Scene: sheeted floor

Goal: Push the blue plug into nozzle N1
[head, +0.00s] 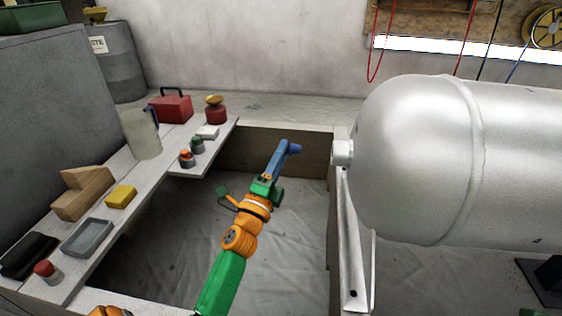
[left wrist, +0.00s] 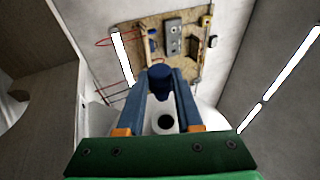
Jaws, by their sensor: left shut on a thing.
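The blue plug (head: 293,148) is held at the tip of my left gripper (head: 284,153), which is shut on it. In the left wrist view the plug (left wrist: 159,78) sits between the two blue fingers. A pale nozzle (head: 342,153) sticks out from the left end of the silver tank; I can read no label on it. The plug is to the left of the nozzle, with a gap between them in the head view. My right gripper is not in view.
A bench (head: 150,185) on the left carries a red toolbox (head: 171,108), a jug (head: 141,134), small capped items, a grey tray (head: 87,237) and wooden blocks (head: 83,192). The big silver tank (head: 420,160) fills the right. A pale rail (head: 350,240) stands below the nozzle.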

